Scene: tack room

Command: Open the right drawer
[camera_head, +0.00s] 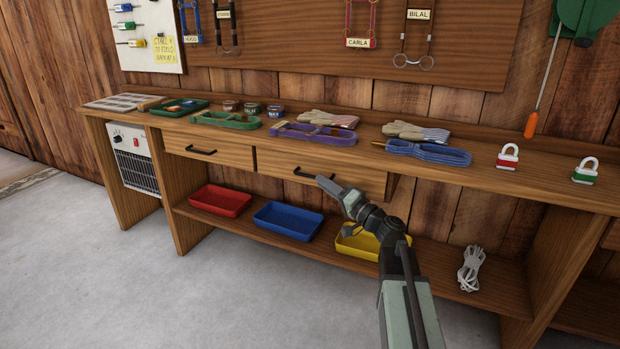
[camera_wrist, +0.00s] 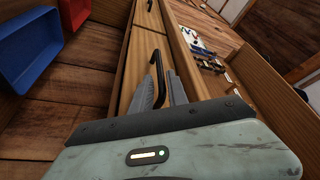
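The right drawer (camera_head: 285,163) is a wooden front under the bench top, with a black bar handle (camera_head: 305,174). It looks shut or nearly so; I cannot tell if it stands out slightly. My gripper (camera_head: 323,183) is at the right end of this handle. In the wrist view the gripper's two grey fingers (camera_wrist: 162,90) stand apart, with the black handle (camera_wrist: 158,68) between their tips. I see no clear grip on the handle. The drawer front (camera_wrist: 142,50) runs away beyond the fingers.
The left drawer (camera_head: 226,153) beside it is shut. Red (camera_head: 220,207), blue (camera_head: 288,228) and yellow (camera_head: 350,249) trays stand on the lower shelf. The floor in front is clear.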

